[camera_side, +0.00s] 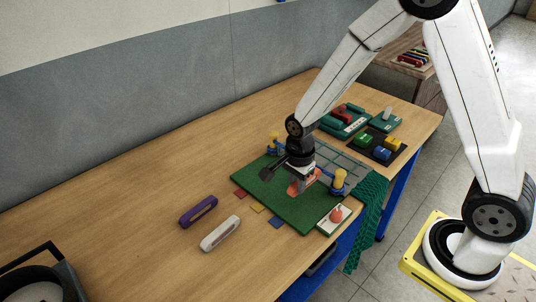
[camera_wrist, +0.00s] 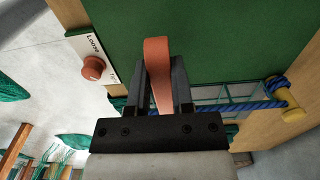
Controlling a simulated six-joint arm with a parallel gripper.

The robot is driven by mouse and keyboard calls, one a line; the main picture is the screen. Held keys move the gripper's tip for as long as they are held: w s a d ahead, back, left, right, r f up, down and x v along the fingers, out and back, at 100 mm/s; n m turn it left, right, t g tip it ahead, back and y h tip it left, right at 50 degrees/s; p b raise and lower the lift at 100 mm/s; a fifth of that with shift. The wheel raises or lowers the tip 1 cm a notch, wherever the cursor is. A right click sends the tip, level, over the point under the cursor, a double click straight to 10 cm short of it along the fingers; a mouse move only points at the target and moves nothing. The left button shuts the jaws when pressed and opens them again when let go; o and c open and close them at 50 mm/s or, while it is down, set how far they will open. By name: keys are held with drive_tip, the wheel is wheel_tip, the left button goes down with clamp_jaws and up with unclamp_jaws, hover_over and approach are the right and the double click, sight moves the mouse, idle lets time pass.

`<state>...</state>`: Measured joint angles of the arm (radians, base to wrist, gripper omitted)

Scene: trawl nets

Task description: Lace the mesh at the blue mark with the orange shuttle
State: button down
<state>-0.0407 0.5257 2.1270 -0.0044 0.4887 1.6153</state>
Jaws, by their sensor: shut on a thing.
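The orange shuttle (camera_side: 311,177) is between the jaws of my gripper (camera_side: 301,185), over the green board (camera_side: 296,212). In the wrist view the shuttle (camera_wrist: 157,60) stands between the two fingers of my gripper (camera_wrist: 160,70), which are shut on it. Whether it touches the board is not clear. The blue mark (camera_side: 276,222) lies at the board's near left edge, beside a yellow mark (camera_side: 257,208) and a red mark (camera_side: 240,194). The mesh (camera_side: 345,169) lies behind my gripper, partly hidden; it also shows in the wrist view (camera_wrist: 215,95).
Blue rope (camera_wrist: 260,105) runs to a yellow post (camera_wrist: 292,114). A red knob (camera_side: 336,214) sits on a white plate at the board's right corner. A purple shuttle (camera_side: 198,211) and a white shuttle (camera_side: 221,234) lie on the table. A black tray (camera_side: 378,157) holds coloured blocks.

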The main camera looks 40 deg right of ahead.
sight(317, 169)
drive_tip(key=shift+f, duration=2.2)
drive_tip(key=shift+d, duration=4.1)
drive_tip(key=shift+c, duration=2.1)
unclamp_jaws()
drive_tip(key=shift+r, duration=3.9)
